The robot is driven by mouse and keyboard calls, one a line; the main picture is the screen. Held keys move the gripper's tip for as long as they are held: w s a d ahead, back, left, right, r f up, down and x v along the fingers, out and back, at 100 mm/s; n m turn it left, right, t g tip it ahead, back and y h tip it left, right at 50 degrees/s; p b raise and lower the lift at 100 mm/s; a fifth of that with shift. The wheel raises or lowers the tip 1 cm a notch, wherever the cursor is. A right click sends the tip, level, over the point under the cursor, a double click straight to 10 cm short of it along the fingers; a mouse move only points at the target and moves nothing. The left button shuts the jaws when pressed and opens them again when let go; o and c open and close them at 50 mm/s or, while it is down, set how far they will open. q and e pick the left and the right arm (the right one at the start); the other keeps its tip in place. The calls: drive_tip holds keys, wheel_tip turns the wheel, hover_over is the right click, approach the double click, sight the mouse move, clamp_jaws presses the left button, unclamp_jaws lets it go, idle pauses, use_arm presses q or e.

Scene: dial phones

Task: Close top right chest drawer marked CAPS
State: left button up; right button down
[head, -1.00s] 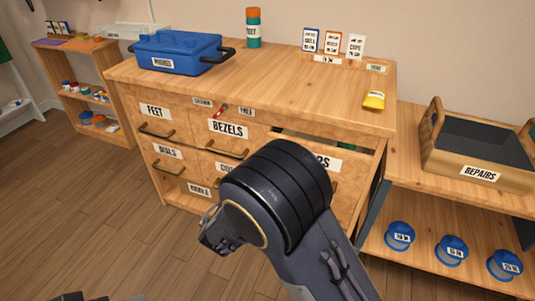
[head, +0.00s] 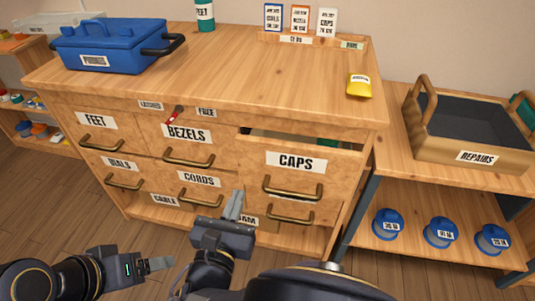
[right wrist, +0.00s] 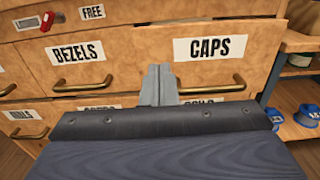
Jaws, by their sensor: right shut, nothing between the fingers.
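The CAPS drawer (head: 338,161) is the top right drawer of the wooden chest. It stands partly open, with a dark gap and a bit of green showing above its front. Its brass handle (head: 292,188) is below the label. My right gripper (head: 234,205) is shut and empty, in front of the chest, below and left of the CAPS label. In the right wrist view its closed fingers (right wrist: 159,84) point at the chest, left of the CAPS handle (right wrist: 211,88); I cannot tell whether they touch. My left gripper (head: 150,265) is low at the left, away from the chest; its jaw state is unclear.
A blue lidded box (head: 112,47), a green bottle (head: 205,15), a card holder (head: 312,44) and a yellow item (head: 359,85) stand on the chest top. The BEZELS drawer (head: 215,150) is left of CAPS. A REPAIRS tray (head: 440,144) sits on the right bench.

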sight(257, 145)
drive_tip(key=b+x, duration=0.4)
drive_tip(key=x, duration=0.9)
drive_tip(key=shift+w+b, duration=0.15)
drive_tip(key=shift+b, duration=0.15)
drive_tip(key=shift+w+d, duration=0.1)
drive_tip(key=shift+w, duration=0.1)
drive_tip(key=shift+w+d+r, duration=0.1)
drive_tip(key=shift+w+d, duration=0.05)
drive_tip(key=shift+w, duration=0.2)
drive_tip(key=p+x, duration=0.1)
drive_tip(key=x, duration=0.3)
drive_tip(key=shift+w+d, duration=0.1)
